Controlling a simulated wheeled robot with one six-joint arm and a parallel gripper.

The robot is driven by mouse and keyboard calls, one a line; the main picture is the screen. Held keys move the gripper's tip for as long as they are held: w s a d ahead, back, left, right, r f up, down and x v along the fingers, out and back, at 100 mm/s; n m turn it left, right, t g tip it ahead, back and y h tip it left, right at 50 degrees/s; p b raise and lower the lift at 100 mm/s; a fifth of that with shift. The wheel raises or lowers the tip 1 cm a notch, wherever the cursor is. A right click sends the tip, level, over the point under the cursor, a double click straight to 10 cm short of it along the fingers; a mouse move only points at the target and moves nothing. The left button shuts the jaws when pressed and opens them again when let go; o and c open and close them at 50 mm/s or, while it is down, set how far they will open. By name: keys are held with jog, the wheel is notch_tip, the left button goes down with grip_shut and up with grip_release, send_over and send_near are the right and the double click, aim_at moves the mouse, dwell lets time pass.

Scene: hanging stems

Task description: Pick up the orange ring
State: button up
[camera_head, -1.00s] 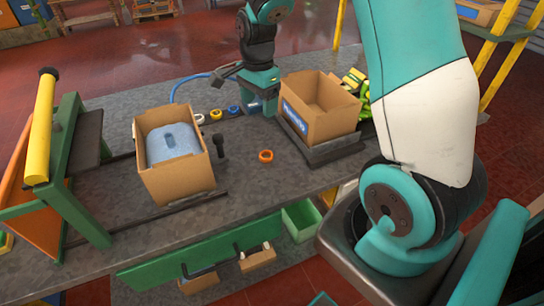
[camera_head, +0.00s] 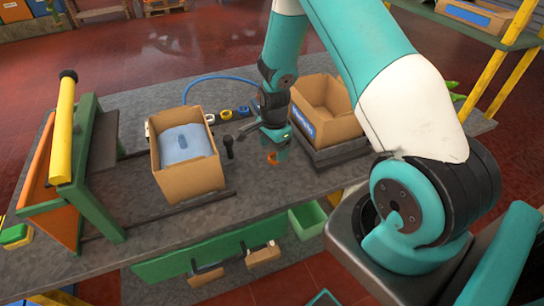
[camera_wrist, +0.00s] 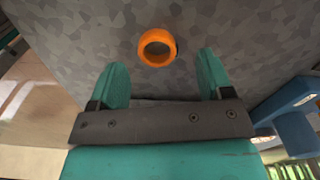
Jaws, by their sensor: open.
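The orange ring (camera_wrist: 157,47) lies on the grey speckled worktop in the wrist view, just beyond and between my two open fingertips. My gripper (camera_wrist: 157,75) is open and empty there, with its teal fingers apart and not touching the ring. In the head view the orange ring (camera_head: 272,158) shows only in part, beside and below my gripper (camera_head: 277,150), which hides the rest of it. The fingertips are hard to make out in the head view.
An open cardboard box (camera_head: 205,182) with a blue item inside stands left of my gripper. Another open box (camera_head: 338,128) stands close on the right. A short black post (camera_head: 228,148) stands between the left box and my gripper. A yellow ring (camera_head: 226,114) lies behind.

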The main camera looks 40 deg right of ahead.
aim_at(274, 160)
jog(key=shift+s+f+p, duration=0.1)
jog(key=shift+f+p, duration=0.2)
jog(key=shift+f, duration=1.25)
jog(key=c, duration=1.2)
jog(key=shift+r, duration=0.15)
